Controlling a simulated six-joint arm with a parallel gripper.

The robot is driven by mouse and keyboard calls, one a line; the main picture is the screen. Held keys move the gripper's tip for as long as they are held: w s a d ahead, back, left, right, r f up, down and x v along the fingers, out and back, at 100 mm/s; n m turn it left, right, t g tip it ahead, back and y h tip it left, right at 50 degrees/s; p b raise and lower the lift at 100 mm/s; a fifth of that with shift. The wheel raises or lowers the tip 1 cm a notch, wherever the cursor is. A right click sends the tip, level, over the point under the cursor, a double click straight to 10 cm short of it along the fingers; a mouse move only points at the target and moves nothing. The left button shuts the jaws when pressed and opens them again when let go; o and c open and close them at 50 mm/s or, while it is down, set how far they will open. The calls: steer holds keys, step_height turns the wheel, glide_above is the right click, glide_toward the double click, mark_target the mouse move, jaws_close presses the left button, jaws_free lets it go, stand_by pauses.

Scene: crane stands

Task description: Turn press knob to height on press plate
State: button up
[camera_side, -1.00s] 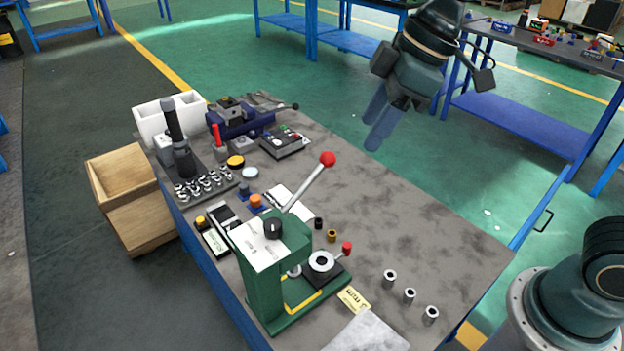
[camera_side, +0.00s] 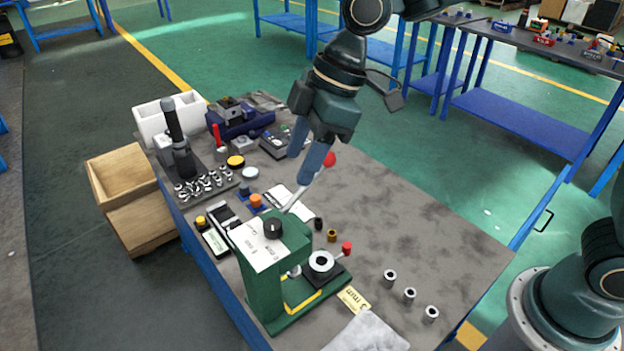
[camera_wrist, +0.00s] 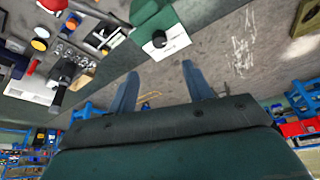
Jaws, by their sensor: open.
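The green press (camera_side: 262,285) stands upright at the table's near-left edge. Its black knob (camera_side: 272,229) sits on top, beside the white press plate (camera_side: 262,249) with small printed marks. In the wrist view the knob (camera_wrist: 158,39) and the plate (camera_wrist: 174,42) lie beyond my fingertips. My gripper (camera_side: 304,166) is open and empty, above and behind the press, apart from the knob. It also shows in the wrist view (camera_wrist: 157,80).
A card marked 3 mm (camera_side: 353,299) lies by the press foot. Several metal sleeves (camera_side: 409,295) stand to its right. A black stand with small parts (camera_side: 184,163), a white bin (camera_side: 165,118) and a wooden box (camera_side: 122,176) are at the left. The table's right half is mostly clear.

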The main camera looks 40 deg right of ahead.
mark_target(273, 223)
steer(key=x, duration=1.3)
steer(key=c, duration=1)
steer(key=shift+o, duration=0.2)
steer(key=shift+r, duration=0.1)
